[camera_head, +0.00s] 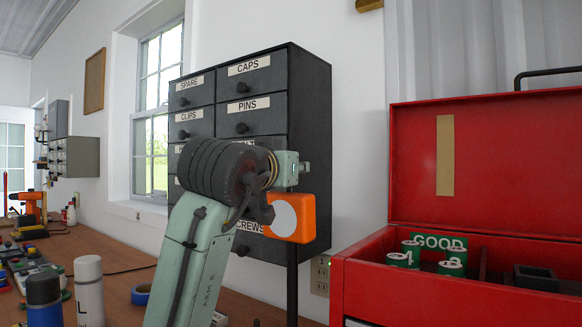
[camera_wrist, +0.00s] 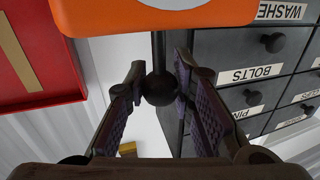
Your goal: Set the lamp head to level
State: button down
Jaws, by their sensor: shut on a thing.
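The lamp head is an orange block (camera_head: 305,218) with a pale round face, in front of the drawer cabinet in the head view. A dark post (camera_head: 292,285) stands below it. The head looks roughly upright; I cannot tell its exact tilt. In the wrist view, which is upside down, the orange head (camera_wrist: 90,18) fills the top, and a short dark rod runs from it to a black ball knob (camera_wrist: 160,88). My gripper (camera_wrist: 160,75) is shut on this knob, one finger on each side. In the head view my gripper (camera_head: 262,210) hides the knob.
A dark drawer cabinet (camera_head: 310,120) stands close behind the lamp. An open red toolbox (camera_head: 400,240) with green-white cans is at the right. The wooden bench (camera_head: 115,262) holds spray cans (camera_head: 89,290), blue tape and tools at the left.

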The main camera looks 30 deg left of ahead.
jog(key=shift+w+d, duration=0.1)
jog(key=shift+d, duration=0.05)
jog(key=c, duration=1.3)
grip_release()
jog(key=shift+f, duration=0.1)
jog(key=shift+c, duration=0.2)
jog(key=s+d, duration=0.2)
jog(key=s, duration=0.9)
jog(key=shift+s, duration=0.4)
jog(key=shift+d, duration=0.1)
jog(key=shift+c, duration=0.4)
